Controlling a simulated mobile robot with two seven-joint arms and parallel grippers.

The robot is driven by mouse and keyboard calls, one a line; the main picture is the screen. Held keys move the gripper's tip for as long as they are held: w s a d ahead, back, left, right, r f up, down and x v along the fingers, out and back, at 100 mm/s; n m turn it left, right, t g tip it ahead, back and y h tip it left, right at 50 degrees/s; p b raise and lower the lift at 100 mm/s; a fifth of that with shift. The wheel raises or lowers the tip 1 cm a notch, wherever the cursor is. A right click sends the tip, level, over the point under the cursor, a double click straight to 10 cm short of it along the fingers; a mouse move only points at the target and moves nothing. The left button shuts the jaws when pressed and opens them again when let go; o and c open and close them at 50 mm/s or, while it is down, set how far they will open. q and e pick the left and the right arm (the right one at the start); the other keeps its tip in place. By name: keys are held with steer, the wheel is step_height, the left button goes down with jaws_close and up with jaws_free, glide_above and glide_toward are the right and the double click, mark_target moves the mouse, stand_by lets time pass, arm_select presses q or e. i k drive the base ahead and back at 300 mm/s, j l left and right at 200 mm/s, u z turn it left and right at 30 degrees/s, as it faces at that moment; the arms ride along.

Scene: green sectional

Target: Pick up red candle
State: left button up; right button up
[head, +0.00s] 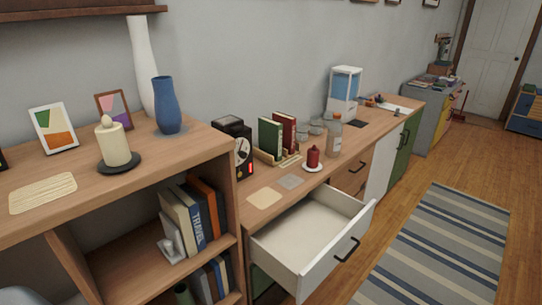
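The red candle (313,156) stands upright on a small white dish (313,167) near the front edge of the lower wooden counter. A clear bottle with an orange cap (334,136) stands just to its right and behind. Neither of my grippers is in the head view.
A white drawer (306,234) stands open below the counter, in front of the candle. Books in a wooden holder (275,158) stand left of the candle, with glass jars (317,127) behind. A cream candle (114,142) stands on the higher shelf at left. The floor by the striped rug (440,250) is clear.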

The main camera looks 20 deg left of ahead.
mark_target(313, 156)
steer(key=i+l+u, duration=0.25)
steer(key=u, duration=0.15)
steer(key=i+l+u, duration=0.2)
steer(key=l+u, duration=0.2)
steer(key=i+l+u, duration=0.1)
steer(key=l, duration=0.2)
steer(key=i+l+u, duration=0.1)
steer(key=l, duration=0.2)
steer(key=i+l+u, duration=0.1)
steer(key=l, duration=0.2)
steer(key=i+l, duration=0.1)
steer(key=l, duration=0.35)
steer(key=i+l, duration=0.15)
steer(key=l, duration=0.3)
steer(key=i+l, duration=0.1)
steer(key=l, duration=0.4)
steer(key=i+l+u, duration=0.1)
steer(key=l, duration=0.35)
